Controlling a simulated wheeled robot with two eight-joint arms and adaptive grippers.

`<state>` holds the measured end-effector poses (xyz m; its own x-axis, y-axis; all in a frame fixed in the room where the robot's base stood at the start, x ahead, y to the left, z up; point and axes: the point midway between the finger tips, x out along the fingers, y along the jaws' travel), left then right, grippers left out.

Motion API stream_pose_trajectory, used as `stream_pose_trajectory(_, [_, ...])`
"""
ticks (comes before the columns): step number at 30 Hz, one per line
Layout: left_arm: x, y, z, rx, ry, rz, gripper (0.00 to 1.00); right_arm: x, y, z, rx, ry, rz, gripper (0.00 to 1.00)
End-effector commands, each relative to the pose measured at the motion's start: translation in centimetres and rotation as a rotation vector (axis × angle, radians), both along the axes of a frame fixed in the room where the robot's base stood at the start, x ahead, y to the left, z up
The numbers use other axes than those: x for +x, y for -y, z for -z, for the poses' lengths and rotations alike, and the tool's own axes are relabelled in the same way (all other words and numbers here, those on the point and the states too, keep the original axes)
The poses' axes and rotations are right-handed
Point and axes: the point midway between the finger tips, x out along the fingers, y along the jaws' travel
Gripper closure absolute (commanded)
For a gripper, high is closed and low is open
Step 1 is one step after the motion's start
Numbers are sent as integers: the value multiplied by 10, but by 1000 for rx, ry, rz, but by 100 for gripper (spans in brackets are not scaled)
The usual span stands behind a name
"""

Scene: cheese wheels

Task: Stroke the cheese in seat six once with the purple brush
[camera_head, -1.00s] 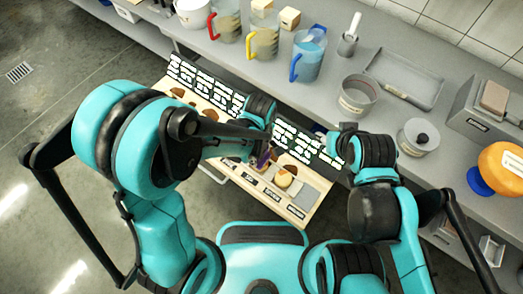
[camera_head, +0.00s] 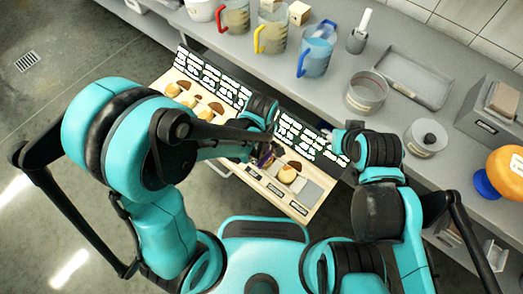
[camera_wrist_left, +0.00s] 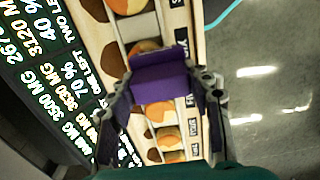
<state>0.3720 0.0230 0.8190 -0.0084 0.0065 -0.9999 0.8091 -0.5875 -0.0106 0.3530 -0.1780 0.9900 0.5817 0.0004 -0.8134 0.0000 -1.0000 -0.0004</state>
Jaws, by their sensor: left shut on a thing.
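My left gripper (camera_wrist_left: 160,98) is shut on the purple brush (camera_wrist_left: 160,72), which spans between its fingers in the left wrist view. A round orange-and-pale cheese (camera_wrist_left: 143,47) lies just beyond the brush, partly covered by it; the label beside it (camera_wrist_left: 182,43) appears to read six. I cannot tell whether the brush touches it. More cheeses (camera_wrist_left: 168,134) sit nearer the wrist along the wooden rack (camera_wrist_left: 208,145). In the head view, the purple brush (camera_head: 264,159) is small above the rack, left of a round cheese (camera_head: 288,174). My right gripper (camera_head: 328,130) is mostly hidden by its arm.
A dark sign with white writing (camera_head: 312,138) stands along the rack's back. Behind it, the grey bench holds measuring jugs (camera_head: 318,50), a metal pot (camera_head: 364,93), a tray (camera_head: 412,78) and a lidded pot (camera_head: 426,137). Several cheeses (camera_head: 172,90) sit at the rack's left end.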

Motion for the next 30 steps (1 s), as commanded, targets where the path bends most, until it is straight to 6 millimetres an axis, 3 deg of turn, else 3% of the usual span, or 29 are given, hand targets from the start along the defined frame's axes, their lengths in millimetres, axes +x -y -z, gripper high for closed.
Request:
stream_pose_trajectory(15, [0, 0, -56, 0, 0, 0, 78, 0, 0, -45, 0, 0, 0, 60])
stream_pose_trajectory(30, [0, 0, -54, -1, 1, 0, 78, 0, 0, -43, 0, 0, 0, 60])
